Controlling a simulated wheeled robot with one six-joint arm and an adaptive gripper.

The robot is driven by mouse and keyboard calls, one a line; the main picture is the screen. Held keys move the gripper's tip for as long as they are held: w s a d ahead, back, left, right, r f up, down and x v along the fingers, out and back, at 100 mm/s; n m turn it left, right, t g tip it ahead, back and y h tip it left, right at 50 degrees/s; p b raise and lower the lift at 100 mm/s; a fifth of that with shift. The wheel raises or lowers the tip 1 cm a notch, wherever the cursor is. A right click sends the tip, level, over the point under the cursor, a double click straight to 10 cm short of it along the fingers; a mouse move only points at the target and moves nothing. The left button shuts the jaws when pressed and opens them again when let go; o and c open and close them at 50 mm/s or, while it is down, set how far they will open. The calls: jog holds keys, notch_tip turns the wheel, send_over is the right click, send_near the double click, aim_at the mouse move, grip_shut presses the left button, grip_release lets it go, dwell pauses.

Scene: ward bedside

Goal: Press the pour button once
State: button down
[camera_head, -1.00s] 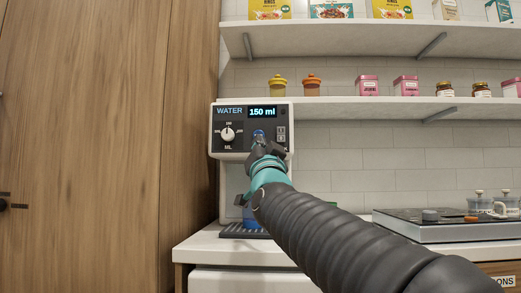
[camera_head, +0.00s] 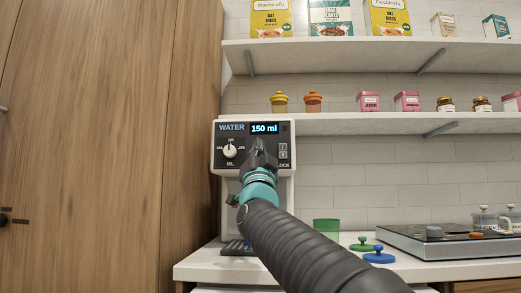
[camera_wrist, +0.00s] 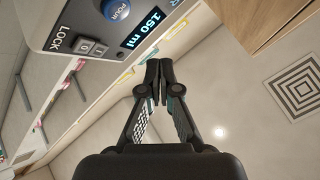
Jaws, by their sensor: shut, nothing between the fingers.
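The white water dispenser (camera_head: 285,190) stands on the counter in the head view, with a dark front panel and a display (camera_head: 264,128) reading 150 ml. In the wrist view the round blue POUR button (camera_wrist: 115,8) is at the top edge, partly cut off. In the head view my gripper hides it. My gripper (camera_wrist: 159,64) is shut and empty. Its fingertips (camera_head: 260,145) overlap the panel in the head view and lie below and right of the button in the wrist view. I cannot tell contact from the head view; the wrist view shows them apart.
A dial (camera_head: 230,150) is left of my gripper and the lock switches (camera_head: 283,152) are right of it. A green cup (camera_head: 326,230), a green lid (camera_head: 362,245) and a blue lid (camera_head: 379,255) sit right of the dispenser. A tall wooden cabinet (camera_head: 100,140) stands left.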

jog(key=shift+w+d+p, duration=0.1)
jog(key=shift+w+p, duration=1.15)
jog(key=shift+w, duration=1.65)
jog(key=shift+w, duration=0.2)
jog(key=shift+w, duration=0.25)
jog(key=shift+w+p, duration=0.3)
jog(key=shift+w, duration=0.1)
jog(key=shift+s, duration=0.1)
jog(key=shift+s+b, duration=0.65)
jog(key=shift+s, duration=0.1)
jog(key=shift+s+b, duration=1.5)
jog(key=shift+s, duration=1)
